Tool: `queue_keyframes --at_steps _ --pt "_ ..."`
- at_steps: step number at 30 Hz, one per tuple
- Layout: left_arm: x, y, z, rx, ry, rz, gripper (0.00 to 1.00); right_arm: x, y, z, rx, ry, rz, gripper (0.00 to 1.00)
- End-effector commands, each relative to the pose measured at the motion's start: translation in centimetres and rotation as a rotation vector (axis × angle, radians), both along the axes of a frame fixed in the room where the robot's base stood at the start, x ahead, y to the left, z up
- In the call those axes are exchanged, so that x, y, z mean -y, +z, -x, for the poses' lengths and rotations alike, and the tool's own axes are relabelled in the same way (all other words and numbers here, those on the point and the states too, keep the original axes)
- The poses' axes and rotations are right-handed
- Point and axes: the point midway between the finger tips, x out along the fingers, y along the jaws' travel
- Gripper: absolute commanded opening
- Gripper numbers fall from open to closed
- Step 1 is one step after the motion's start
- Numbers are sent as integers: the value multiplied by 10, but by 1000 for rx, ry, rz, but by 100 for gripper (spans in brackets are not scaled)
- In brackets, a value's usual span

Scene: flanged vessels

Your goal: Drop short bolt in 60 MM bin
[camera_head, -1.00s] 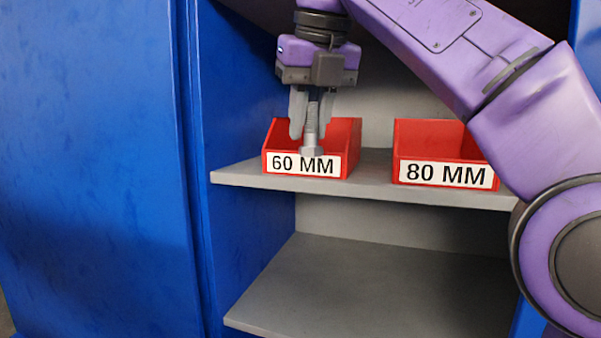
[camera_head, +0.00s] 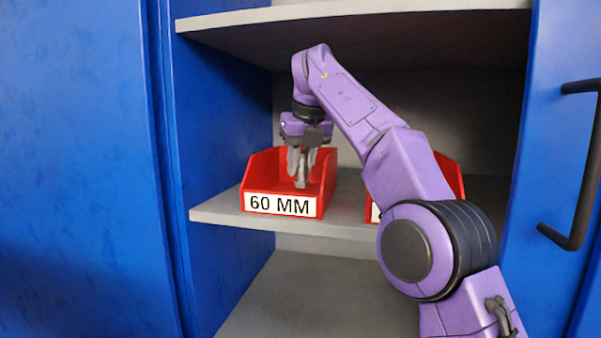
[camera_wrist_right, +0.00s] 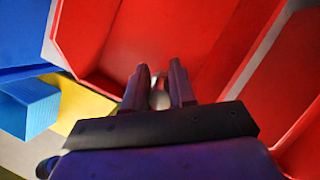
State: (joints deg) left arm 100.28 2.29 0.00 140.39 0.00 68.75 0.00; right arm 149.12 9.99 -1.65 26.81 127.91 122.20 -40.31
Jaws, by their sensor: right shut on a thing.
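The red 60 MM bin (camera_head: 325,185) stands on the cabinet shelf, its label facing forward. My right gripper (camera_head: 301,166) points down over the bin's open top, shut on a grey bolt (camera_head: 301,184). The bolt hangs upright with its head downward, against the bin's interior in the head view. I cannot tell how deep it sits in the bin. In the right wrist view, the bolt (camera_wrist_right: 160,98) shows between the two dark fingers, with red bin walls (camera_wrist_right: 165,35) around. My left gripper is not in view.
The 80 MM bin (camera_head: 448,172) stands to the right on the same shelf (camera_head: 215,212), mostly hidden by my right arm. Another shelf (camera_head: 350,22) lies above. A blue door with a dark handle (camera_head: 575,235) is at right. A blue container (camera_wrist_right: 30,108) shows in the wrist view.

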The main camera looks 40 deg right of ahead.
Motion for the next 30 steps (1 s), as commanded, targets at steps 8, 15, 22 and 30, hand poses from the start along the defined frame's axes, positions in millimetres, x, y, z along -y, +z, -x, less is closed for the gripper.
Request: queue_keyframes --at_steps 8,15,22,30 --pt "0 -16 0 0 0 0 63 0 -15 0 1 -1 -1 0" --pt "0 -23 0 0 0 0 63 0 -23 1 1 0 -2 0" --pt "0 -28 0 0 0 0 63 0 -29 1 0 -1 -1 0" --pt "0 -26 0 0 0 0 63 0 -28 0 -1 -1 -2 36"
